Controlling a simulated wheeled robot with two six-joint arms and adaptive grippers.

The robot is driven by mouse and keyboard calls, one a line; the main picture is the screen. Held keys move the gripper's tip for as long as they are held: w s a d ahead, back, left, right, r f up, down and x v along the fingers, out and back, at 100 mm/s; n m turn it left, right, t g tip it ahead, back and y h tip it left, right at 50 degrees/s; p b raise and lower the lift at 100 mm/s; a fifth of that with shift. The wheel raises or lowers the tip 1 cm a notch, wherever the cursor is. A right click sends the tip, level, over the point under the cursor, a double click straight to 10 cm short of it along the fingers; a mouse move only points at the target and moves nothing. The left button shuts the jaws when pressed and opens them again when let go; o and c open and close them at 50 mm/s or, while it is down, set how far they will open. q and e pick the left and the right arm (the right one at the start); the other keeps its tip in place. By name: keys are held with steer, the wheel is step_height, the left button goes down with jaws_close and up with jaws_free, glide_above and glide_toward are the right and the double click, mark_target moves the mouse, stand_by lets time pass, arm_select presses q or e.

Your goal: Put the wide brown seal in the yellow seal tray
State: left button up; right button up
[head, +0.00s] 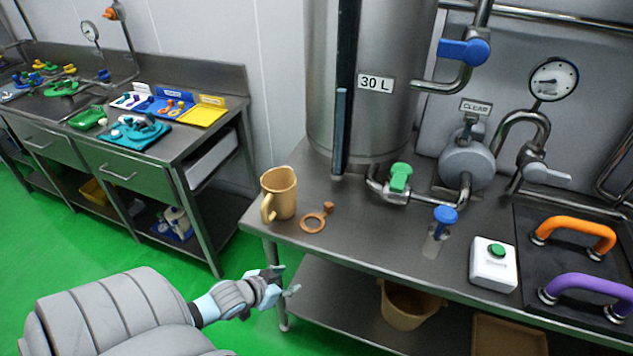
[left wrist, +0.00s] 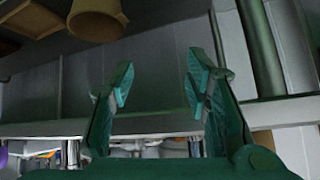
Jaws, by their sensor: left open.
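A brown ring-shaped seal with a small tab (head: 313,223) lies flat on the steel bench, just right of a tan mug. The yellow tray (head: 203,112) sits on the other steel counter at the back left, at the right end of a row of trays. My left gripper (head: 286,280) is in front of the bench's left front corner, below and left of the seal and apart from it. In the left wrist view its two fingers (left wrist: 158,88) are spread with nothing between them. My right gripper is in neither view.
The tan mug (head: 279,192) stands left of the seal. A steel tank (head: 370,120) and a green-handled valve (head: 400,178) are behind. A white box with a green button (head: 493,265) stands right. A tan bucket (head: 408,305) is on the lower shelf. Green floor separates the counters.

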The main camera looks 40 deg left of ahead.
arm_select(q)
steer(key=w+a+r+t+h, duration=0.1)
steer(key=w+a+r+t, duration=0.15)
steer(key=r, duration=0.45)
steer(key=w+a+r+t+h, duration=0.1)
steer(key=w+a+r+t, duration=0.2)
steer(key=r, duration=0.4)
steer(key=g+b, duration=0.1)
steer(key=b, duration=1.1)
glide_toward(326, 206)
steer(key=w, duration=0.1)
steer(key=w+f, duration=0.2)
steer(key=shift+a, duration=0.25)
steer(key=shift+w+d, duration=0.15)
steer(key=shift+w, duration=0.5)
steer(key=x, duration=0.1)
steer(key=b+x, duration=0.2)
steer(key=x, duration=0.1)
steer(key=shift+w+d, duration=0.15)
steer(key=shift+d, duration=0.15)
steer(key=shift+w+m, duration=0.15)
steer(key=shift+m, duration=0.15)
steer(key=shift+r, duration=0.1)
steer(key=shift+c, duration=0.5)
jaws_close()
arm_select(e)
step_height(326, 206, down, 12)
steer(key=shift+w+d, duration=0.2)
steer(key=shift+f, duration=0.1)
